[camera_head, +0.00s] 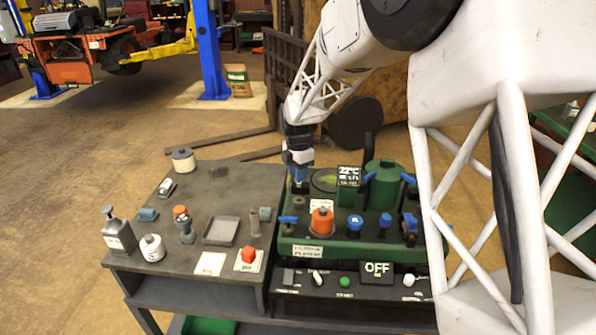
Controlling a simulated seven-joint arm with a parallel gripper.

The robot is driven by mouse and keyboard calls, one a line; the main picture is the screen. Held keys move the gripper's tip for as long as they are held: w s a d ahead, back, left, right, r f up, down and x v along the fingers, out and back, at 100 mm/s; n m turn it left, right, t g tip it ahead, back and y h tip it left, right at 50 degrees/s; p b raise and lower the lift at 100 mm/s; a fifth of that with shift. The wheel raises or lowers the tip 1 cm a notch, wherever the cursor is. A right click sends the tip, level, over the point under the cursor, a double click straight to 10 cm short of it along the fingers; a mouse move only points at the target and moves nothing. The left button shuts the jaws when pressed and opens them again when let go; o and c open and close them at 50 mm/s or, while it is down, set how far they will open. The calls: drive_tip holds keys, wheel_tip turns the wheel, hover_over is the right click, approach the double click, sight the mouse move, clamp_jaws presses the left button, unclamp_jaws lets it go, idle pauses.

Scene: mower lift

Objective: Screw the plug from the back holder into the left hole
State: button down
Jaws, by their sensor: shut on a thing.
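My gripper (299,182) points down at the back left of the green machine (350,248). It is shut on the plug, which is small and mostly hidden by the fingers at this distance. I cannot tell whether the plug touches the machine below. An orange cap (321,221) and blue-topped fittings (355,223) stand on the machine's top, in front and to the right of the gripper. I cannot clearly make out the left hole or the back holder.
A green cylinder (382,185) and a small display (348,177) stand right of the gripper. A grey table (222,185) on the left holds a tray (221,231), bottles and small parts. A panel with an OFF display (377,268) is in front.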

sight(298, 186)
drive_tip(key=shift+f, duration=2.4)
drive_tip(key=shift+f, duration=0.3)
drive_tip(key=shift+f, duration=1.15)
drive_tip(key=c, duration=1.6)
unclamp_jaws()
drive_tip(key=shift+c, duration=1.2)
drive_tip(key=shift+m, duration=0.3)
